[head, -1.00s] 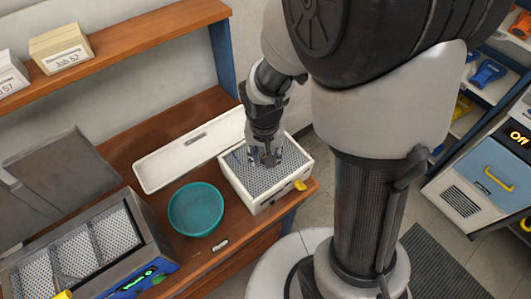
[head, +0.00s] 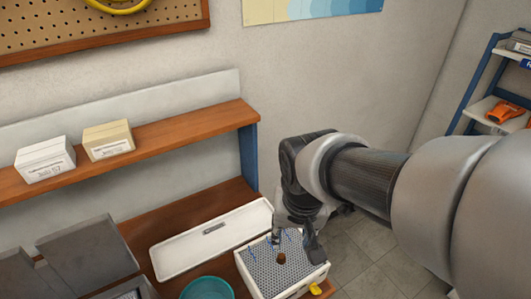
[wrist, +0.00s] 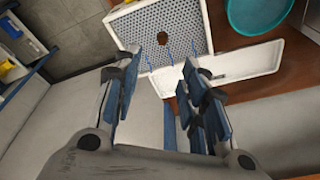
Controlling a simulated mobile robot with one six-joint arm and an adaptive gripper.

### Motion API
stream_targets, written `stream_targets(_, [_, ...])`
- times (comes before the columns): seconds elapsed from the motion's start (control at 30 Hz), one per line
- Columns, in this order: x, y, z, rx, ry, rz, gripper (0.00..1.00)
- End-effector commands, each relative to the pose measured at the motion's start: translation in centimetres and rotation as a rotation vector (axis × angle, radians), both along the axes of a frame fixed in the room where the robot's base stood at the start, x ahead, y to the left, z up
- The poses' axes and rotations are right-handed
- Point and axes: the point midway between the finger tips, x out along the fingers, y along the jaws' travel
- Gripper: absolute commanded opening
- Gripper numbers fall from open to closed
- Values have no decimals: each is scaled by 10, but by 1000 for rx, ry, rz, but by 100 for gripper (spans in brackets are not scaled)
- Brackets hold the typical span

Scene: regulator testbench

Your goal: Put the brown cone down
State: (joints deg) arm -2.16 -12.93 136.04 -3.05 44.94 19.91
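The brown cone (head: 281,258) rests on the perforated top of a white box (head: 318,276) at the lower middle of the head view. It also shows in the wrist view (wrist: 179,32), on the perforated surface beyond my fingers. My gripper (head: 296,240) is above the back part of the box, apart from the cone. In the wrist view my gripper (wrist: 162,68) has its fingers wide apart with nothing between them. Small blue items (wrist: 195,46) stand along the box's edge. The cone's underside is hidden.
A long white tray (head: 212,240) lies left of the box. A teal bowl (head: 207,289) is in front of it. A shelf (head: 190,138) with two small boxes runs along the wall. A grey open-lidded case (head: 85,255) stands at left. Bare bench shows between shelf and tray.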

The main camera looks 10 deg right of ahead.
Motion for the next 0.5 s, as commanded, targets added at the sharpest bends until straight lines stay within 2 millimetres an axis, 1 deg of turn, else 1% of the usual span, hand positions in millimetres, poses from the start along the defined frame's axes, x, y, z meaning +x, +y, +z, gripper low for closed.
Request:
stream_targets(0.03, [-15,-2,16,-3,-41,35,39])
stream_targets(0.1, [-34,-3,31,-14,-80,93,39])
stream_targets(0.2, [-59,-3,45,-28,-128,165,39])
stream_targets(0.33, [-81,-3,53,-46,-172,231,39])
stream_targets(0.4, [-88,-3,55,-52,-184,252,39])
stream_targets(0.5, [-92,-3,56,-57,-192,267,39])
